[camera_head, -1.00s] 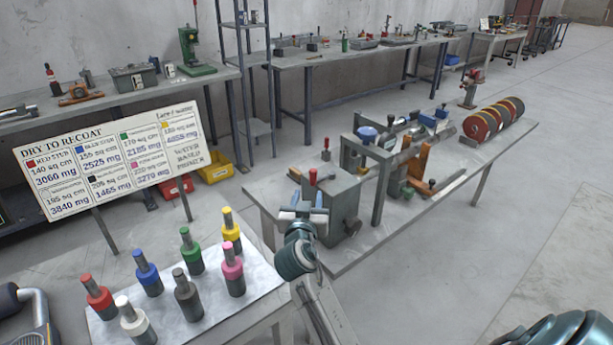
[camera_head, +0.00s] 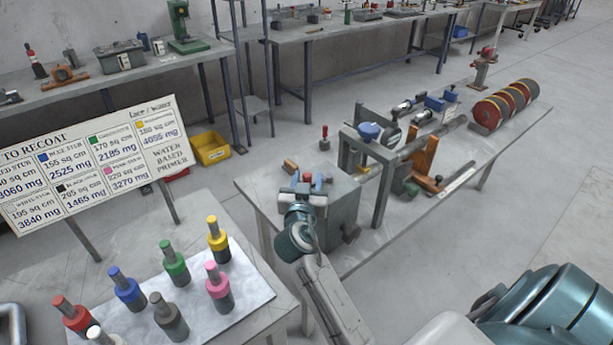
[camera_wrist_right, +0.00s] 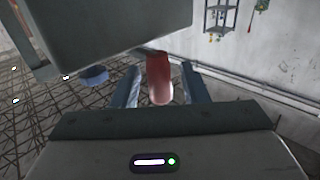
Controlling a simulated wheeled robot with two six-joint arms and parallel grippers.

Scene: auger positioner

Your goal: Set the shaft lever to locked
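A grey block-shaped housing (camera_head: 343,205) stands at the near left end of the long workbench. A red-handled lever (camera_head: 306,177) shows at its top left, just beyond my right gripper (camera_head: 304,184). In the right wrist view the red handle (camera_wrist_right: 159,78) lies between the two blue fingers of that gripper (camera_wrist_right: 160,90), with a gap visible on each side. The right gripper is open and not closed on it. A second red-topped lever (camera_head: 324,134) stands behind the housing. I cannot tell lock markings on either lever. My left gripper is not in view.
The bench carries a grey frame with a blue knob (camera_head: 369,131), an orange bracket (camera_head: 424,157) and red-black discs (camera_head: 491,112). A near table (camera_head: 245,282) holds several coloured studs.

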